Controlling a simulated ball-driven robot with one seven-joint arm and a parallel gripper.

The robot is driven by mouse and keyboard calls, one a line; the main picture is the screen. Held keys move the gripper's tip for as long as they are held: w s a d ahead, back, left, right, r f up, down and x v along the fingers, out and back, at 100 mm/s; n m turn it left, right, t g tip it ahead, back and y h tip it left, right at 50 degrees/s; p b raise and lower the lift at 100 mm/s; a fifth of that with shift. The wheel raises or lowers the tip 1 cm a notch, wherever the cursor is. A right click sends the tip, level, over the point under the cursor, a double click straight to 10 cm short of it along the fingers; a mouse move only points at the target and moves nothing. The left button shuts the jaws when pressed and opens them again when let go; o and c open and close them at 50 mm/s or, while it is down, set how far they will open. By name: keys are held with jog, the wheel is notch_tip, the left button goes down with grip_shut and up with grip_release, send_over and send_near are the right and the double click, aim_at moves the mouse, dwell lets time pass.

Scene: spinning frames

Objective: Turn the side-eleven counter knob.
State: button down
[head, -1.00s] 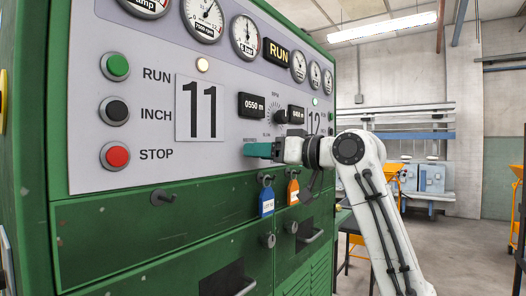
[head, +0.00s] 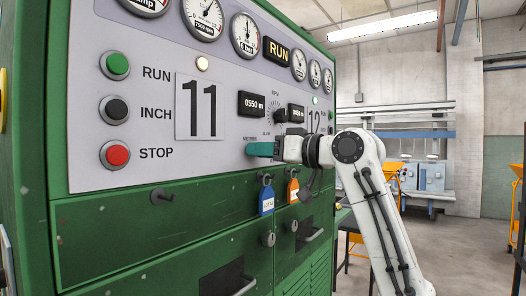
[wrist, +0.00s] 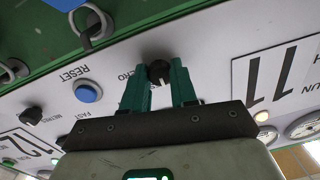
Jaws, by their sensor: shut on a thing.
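The side-eleven counter knob is a small black round knob (wrist: 160,72) with a pale pointer mark, on the grey panel in the wrist view. My gripper (wrist: 161,76) has a teal finger on each side of it and is shut on it. In the head view my gripper (head: 259,149) reaches the panel from the right, below the counter display (head: 252,104) reading 0550 m. The fingers and gripper body hide the knob there. The large 11 plate (head: 200,108) is left of the display; it also shows in the wrist view (wrist: 275,82).
A blue RESET button (wrist: 88,92) and another black knob (wrist: 31,116) are beside my gripper. Below it hang a blue tag (head: 266,200) and an orange tag (head: 293,190). Green, black and red buttons (head: 115,155) are at the left. Open floor lies at right.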

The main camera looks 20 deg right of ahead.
jog(key=shift+r+p, duration=0.1)
jog(key=shift+p, duration=0.25)
jog(key=m+p, duration=1.8)
jog(key=p, duration=0.3)
jog(key=shift+t, duration=0.3)
jog(key=shift+f+m, duration=0.2)
jog(key=shift+m, duration=0.1)
jog(key=c, duration=0.9)
grip_release()
jog(key=b+v, duration=0.3)
jog(key=v, duration=0.7)
jog(key=shift+s+d, duration=0.2)
jog(key=shift+s, duration=0.15)
